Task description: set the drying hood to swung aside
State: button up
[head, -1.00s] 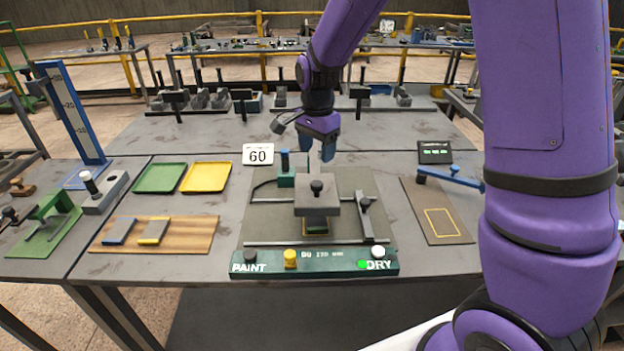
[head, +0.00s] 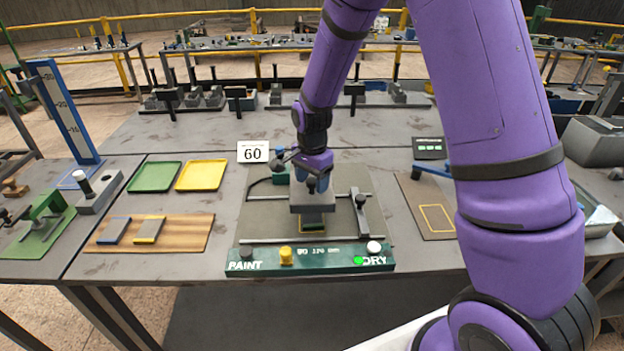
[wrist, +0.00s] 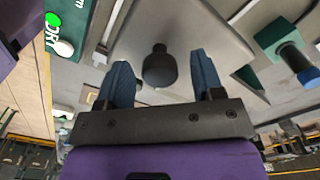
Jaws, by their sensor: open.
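The drying hood (head: 312,204) is a grey box with a black knob (head: 312,186) in front. It stands over the middle of the station plate, above a small yellow-edged piece (head: 314,226). My gripper (head: 311,174) is low at the hood, its blue fingers partly hidden behind the knob in the head view. In the wrist view the knob (wrist: 159,67) lies in the gap between the two open fingers (wrist: 162,80), with space visible on both sides. I cannot tell whether a finger touches the hood.
A green front panel (head: 312,262) carries PAINT and DRY labels, knobs and a lit green lamp by DRY. A dark lever (head: 361,212) stands right of the hood. Green (head: 155,177) and yellow (head: 202,175) trays and a wooden board (head: 180,234) lie left. A teal block stands behind the hood.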

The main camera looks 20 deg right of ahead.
grip_shut()
jog(key=shift+s+d, duration=0.15)
jog(key=shift+d, duration=0.45)
jog(key=w+d+n, duration=0.3)
jog(key=d+n, duration=0.6)
jog(key=d, duration=1.2)
jog(key=w+d+n, duration=0.9)
jog(key=w+d, duration=0.3)
jog(key=w, duration=0.3)
jog(key=shift+r, duration=0.15)
